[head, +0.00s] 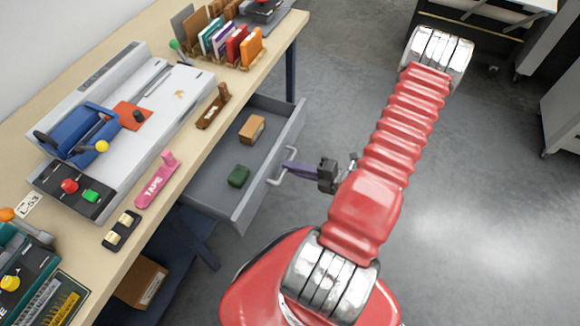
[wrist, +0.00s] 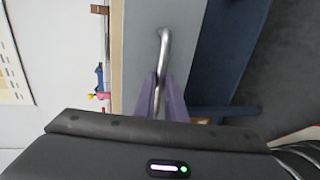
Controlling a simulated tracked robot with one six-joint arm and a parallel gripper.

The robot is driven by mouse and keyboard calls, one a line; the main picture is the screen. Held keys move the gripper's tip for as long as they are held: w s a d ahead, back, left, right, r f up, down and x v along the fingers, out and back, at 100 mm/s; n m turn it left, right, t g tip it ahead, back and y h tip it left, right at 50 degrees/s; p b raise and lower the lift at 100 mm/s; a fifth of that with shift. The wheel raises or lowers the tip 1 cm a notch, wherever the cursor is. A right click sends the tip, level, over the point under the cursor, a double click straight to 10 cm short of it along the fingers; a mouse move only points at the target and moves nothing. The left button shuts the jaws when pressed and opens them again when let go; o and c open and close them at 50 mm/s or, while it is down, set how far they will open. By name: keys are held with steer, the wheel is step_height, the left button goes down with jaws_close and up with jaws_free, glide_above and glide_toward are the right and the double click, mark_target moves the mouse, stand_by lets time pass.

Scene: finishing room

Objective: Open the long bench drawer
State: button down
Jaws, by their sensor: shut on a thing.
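The long grey bench drawer (head: 222,194) stands pulled out from under the bench in the head view. It holds a brown block and a green block. Its front also shows in the wrist view (wrist: 146,38). A bent metal handle (head: 276,180) is on the drawer's front, and it runs between my fingers in the wrist view (wrist: 163,45). My gripper (head: 287,168) has purple fingers and is shut on the handle. The fingers also show in the wrist view (wrist: 160,98), one on each side of the bar.
The wooden bench top (head: 190,160) carries a grey-white machine with a blue part (head: 80,130), a pink tape tool (head: 157,180) and a rack of coloured booklets (head: 230,38). A cardboard box (head: 142,283) sits under the bench. Grey floor (head: 480,190) lies open to the right.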

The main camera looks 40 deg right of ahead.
steer(key=shift+a+f, duration=0.15)
steer(key=c, duration=1.9)
jaws_free()
steer(key=shift+o, duration=0.4)
steer(key=shift+s+d, duration=0.15)
steer(key=shift+d, duration=0.05)
steer(key=v, duration=1.3)
steer(key=shift+s, duration=0.3)
